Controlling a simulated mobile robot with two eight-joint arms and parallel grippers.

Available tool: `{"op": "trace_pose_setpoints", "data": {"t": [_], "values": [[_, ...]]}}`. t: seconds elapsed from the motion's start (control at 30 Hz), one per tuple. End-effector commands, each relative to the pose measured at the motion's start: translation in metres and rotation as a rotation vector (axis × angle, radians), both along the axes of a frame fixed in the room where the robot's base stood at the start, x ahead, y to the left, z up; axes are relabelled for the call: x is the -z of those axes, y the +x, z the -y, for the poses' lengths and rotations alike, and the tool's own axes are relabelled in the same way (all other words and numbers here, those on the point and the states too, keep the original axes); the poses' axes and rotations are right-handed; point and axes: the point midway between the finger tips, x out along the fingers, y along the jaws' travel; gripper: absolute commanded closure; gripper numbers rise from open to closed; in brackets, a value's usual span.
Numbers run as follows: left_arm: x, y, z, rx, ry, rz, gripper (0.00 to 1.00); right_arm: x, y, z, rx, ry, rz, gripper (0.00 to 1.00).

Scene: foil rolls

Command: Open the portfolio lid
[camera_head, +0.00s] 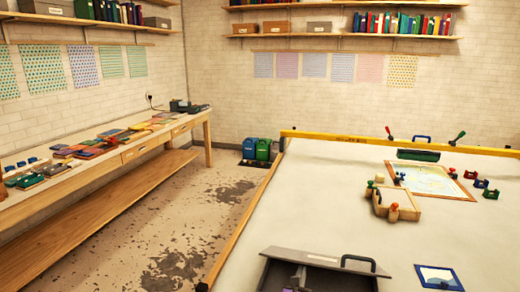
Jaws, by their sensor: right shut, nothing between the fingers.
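A grey case with a dark carrying handle (362,262), which looks like the portfolio (325,260), lies at the near edge of the table, cut off by the bottom of the head view. Below its pale grey strip the surface is dark; I cannot tell how far the lid is raised. My right gripper (299,272) shows as a small grey shape at the case's left part. It is shut with nothing in it; whether it touches the lid is unclear. My left gripper is not in view.
The large pale table (300,190) has free room left of the case. A side bench (165,133) stands at the left.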

Motion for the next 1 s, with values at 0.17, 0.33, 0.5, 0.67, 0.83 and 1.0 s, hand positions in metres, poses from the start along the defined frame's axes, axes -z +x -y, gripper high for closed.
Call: {"op": "trace_pose_setpoints", "data": {"t": [0.17, 0.33, 0.5, 0.67, 0.83, 1.0], "values": [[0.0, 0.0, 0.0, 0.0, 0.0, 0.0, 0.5, 0.0, 0.012, 0.004, 0.001, 0.0, 0.0, 1.0], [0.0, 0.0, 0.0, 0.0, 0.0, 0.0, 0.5, 0.0, 0.023, 0.007, 0.002, 0.0, 0.0, 1.0], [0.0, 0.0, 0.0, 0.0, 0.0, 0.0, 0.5, 0.0, 0.035, 0.01, 0.001, 0.0, 0.0, 1.0], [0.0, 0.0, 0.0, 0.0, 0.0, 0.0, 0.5, 0.0, 0.046, 0.013, 0.001, 0.0, 0.0, 1.0], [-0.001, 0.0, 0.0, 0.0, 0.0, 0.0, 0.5, 0.0, 0.057, 0.017, 0.002, 0.0, 0.0, 1.0], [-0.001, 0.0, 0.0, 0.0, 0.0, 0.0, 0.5, 0.0, 0.068, 0.019, 0.001, 0.0, 0.0, 1.0]]}}
